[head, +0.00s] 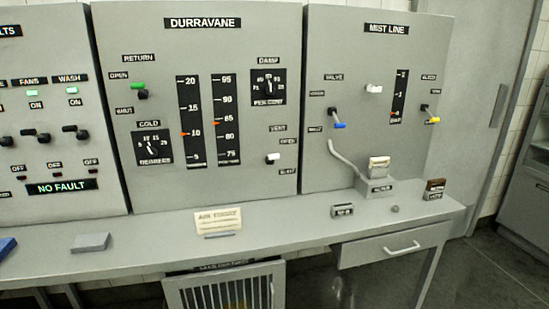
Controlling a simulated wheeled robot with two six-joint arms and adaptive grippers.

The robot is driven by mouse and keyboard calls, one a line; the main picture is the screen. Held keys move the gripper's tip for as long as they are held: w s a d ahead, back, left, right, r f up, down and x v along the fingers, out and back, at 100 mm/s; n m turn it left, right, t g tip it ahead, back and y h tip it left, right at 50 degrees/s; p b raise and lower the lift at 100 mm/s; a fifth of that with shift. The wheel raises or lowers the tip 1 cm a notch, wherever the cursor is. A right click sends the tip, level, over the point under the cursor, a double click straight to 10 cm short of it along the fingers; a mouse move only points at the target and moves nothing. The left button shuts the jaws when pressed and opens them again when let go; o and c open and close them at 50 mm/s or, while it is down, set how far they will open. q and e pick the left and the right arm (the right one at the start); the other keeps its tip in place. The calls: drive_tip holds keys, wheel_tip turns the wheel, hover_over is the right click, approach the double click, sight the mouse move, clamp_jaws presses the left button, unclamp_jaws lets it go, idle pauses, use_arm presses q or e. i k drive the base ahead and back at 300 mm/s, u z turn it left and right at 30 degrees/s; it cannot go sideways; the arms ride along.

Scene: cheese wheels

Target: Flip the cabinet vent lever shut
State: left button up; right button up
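The vent lever (272,157) is a small lever with a white tip, low on the right side of the grey Durravane panel (230,60). Its white tip shows just above a dark base, so it seems to point up toward the open label (288,141). The shut label (287,171) is below it to the right. The vent label (278,128) is above. Neither of my grippers is in view.
A grey counter (290,220) runs below the panels, carrying a cream card (218,220) and a grey block (91,243). On the Mist Line panel (345,60) are a blue-tipped lever (339,126) and a bent pipe (345,157). The space before the vent lever is clear.

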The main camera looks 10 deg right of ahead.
sight(272, 158)
drive_tip(key=u, duration=0.55)
drive_tip(key=k, duration=1.25)
drive_tip(key=z, duration=0.4)
drive_tip(key=i, duration=1.7)
drive_tip(key=u, duration=0.5)
